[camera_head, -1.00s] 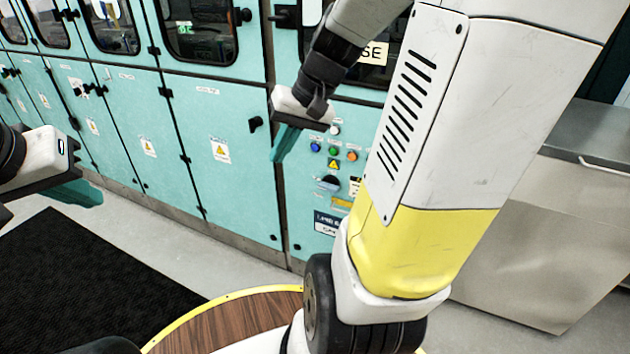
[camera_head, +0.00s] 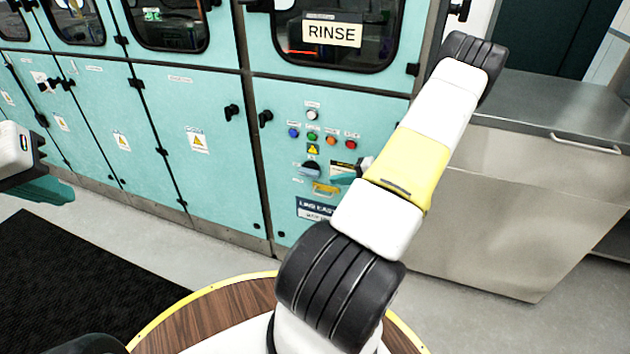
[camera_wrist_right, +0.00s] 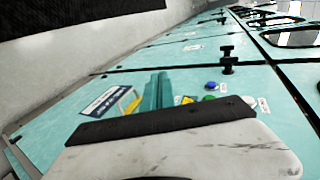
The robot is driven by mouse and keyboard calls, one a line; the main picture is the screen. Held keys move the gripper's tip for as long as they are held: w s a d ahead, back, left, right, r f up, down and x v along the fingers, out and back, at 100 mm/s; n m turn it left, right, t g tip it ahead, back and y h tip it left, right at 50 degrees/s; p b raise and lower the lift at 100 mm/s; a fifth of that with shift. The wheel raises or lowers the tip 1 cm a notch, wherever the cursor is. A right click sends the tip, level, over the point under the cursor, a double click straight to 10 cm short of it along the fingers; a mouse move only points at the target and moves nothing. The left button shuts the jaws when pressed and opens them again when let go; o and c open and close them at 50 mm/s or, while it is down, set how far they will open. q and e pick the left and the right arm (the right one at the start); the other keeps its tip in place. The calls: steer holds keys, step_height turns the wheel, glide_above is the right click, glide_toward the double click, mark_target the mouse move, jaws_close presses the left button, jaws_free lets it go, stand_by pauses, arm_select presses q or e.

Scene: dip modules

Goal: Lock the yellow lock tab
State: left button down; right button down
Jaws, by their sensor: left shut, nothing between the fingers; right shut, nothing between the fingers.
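The yellow lock tab (camera_head: 325,189) is on the teal cabinet's control panel, below a dark rotary switch (camera_head: 312,168). It also shows in the right wrist view (camera_wrist_right: 130,101), just left of my fingers. My right gripper (camera_wrist_right: 158,92) is shut and empty, with its teal fingers together, pointing toward the panel. In the head view my right arm mostly hides that gripper, just right of the tab. Whether it touches the tab cannot be told. My left gripper (camera_head: 45,190) is shut and empty at the left edge, away from the panel.
Several buttons (camera_head: 331,141) sit above the switch, with a warning triangle (camera_head: 313,149) under them. A dark label plate (camera_head: 314,209) is below the tab. A steel counter (camera_head: 490,190) stands at right. A black mat (camera_head: 70,290) lies on the floor.

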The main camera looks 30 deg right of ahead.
steer(key=s+d+f+m+t+h, duration=0.3)
steer(key=s+d+f, duration=0.3)
steer(key=f, duration=0.6)
steer(key=d+m+h, duration=0.1)
steer(key=d, duration=0.1)
steer(key=shift+s+d+f+t, duration=0.15)
steer(key=shift+d+t, duration=0.15)
steer(key=x, duration=1.4)
steer(key=shift+f, duration=0.1)
steer(key=w+a, duration=0.2)
steer(key=shift+w+a, duration=0.2)
steer(key=shift+w, duration=0.2)
